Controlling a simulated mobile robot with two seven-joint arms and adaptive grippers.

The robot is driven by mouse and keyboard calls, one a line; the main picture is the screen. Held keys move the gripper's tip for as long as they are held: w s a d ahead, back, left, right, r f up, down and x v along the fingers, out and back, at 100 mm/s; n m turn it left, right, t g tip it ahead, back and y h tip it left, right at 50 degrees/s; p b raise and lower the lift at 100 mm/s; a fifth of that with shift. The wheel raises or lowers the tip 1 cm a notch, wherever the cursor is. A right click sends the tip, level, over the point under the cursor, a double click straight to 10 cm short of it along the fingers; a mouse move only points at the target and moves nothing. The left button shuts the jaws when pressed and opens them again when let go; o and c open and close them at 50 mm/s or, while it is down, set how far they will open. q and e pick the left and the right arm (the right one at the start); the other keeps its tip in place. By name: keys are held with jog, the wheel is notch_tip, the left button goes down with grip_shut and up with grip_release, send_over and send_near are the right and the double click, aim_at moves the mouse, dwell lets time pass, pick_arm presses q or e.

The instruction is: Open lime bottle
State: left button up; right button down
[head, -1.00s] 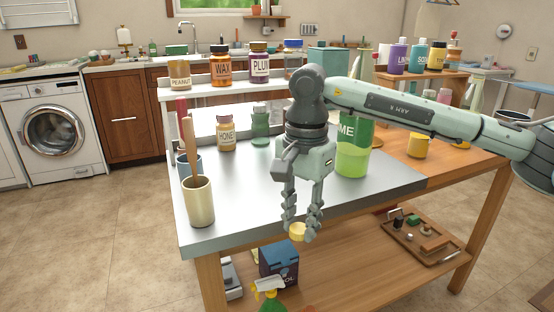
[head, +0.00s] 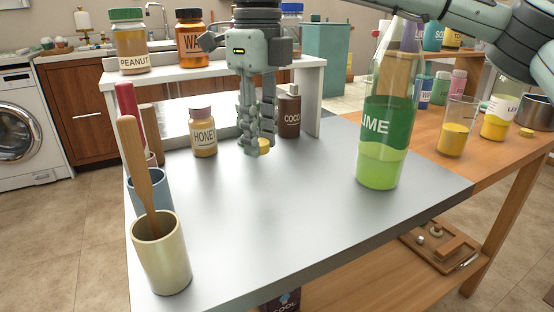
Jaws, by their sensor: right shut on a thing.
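The lime bottle (head: 385,135) stands upright on the grey tabletop (head: 290,220), right of centre. It is clear, with a green label and light green liquid low inside. Its neck rises to the top of the view beside my right arm, and I cannot see its mouth clearly. My right gripper (head: 258,143) points down, left of the bottle and well apart from it. It is shut on a small yellow cap (head: 264,147), which is close to the tabletop; I cannot tell if it touches. My left gripper is not in view.
A honey jar (head: 204,133) stands just left of my right gripper, and a cocoa bottle (head: 289,113) just right. A cream cup (head: 161,262) with a wooden utensil stands front left. A lemon bottle (head: 500,118) and a glass (head: 456,130) stand right. The front tabletop is clear.

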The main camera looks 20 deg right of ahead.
send_over(276, 175)
notch_tip(276, 175, down, 4)
jog(key=shift+w+r, duration=0.1)
notch_tip(276, 175, down, 4)
jog(key=shift+r, duration=0.1)
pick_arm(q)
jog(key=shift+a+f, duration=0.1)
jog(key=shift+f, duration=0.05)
pick_arm(e)
jog(key=shift+f, duration=0.2)
jog(key=c, duration=1.4)
grip_release()
jog(key=shift+c, duration=0.2)
jog(key=shift+o, duration=1.2)
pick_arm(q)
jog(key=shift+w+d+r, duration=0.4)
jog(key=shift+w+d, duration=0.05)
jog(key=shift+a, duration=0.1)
pick_arm(e)
jog(key=shift+r, duration=0.1)
